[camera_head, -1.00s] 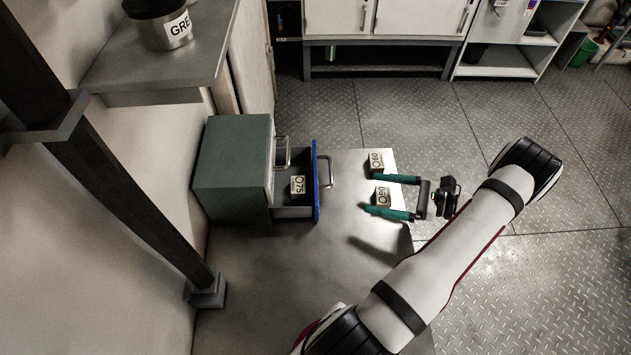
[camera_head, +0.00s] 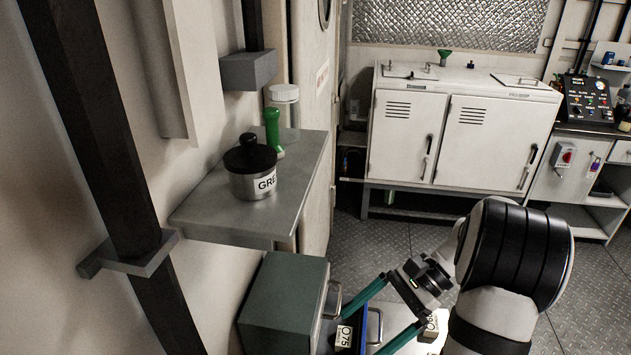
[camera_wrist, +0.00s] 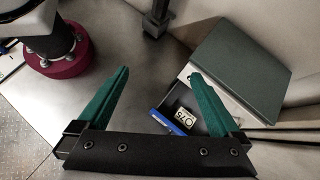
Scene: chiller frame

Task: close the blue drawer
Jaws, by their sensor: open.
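The blue-fronted drawer (camera_head: 358,338) stands pulled out of a green cabinet (camera_head: 283,302). A pale block marked 075 (camera_head: 344,336) lies inside it. The drawer's metal handle (camera_head: 377,322) sticks out at the front. The wrist view also shows the blue front (camera_wrist: 168,122), the block (camera_wrist: 184,117) and the cabinet top (camera_wrist: 243,65). My gripper (camera_head: 360,333) has its two green fingers spread and empty. In the head view they reach toward the open drawer. In the wrist view my right finger crosses over part of the drawer; whether it touches cannot be told.
Another pale block (camera_head: 430,326) is partly visible right of my fingers. A grey shelf (camera_head: 215,215) above the cabinet holds a lidded metal pot (camera_head: 254,180), a green bottle (camera_head: 272,132) and a clear jar (camera_head: 285,105). White cupboards (camera_head: 450,135) stand at the back.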

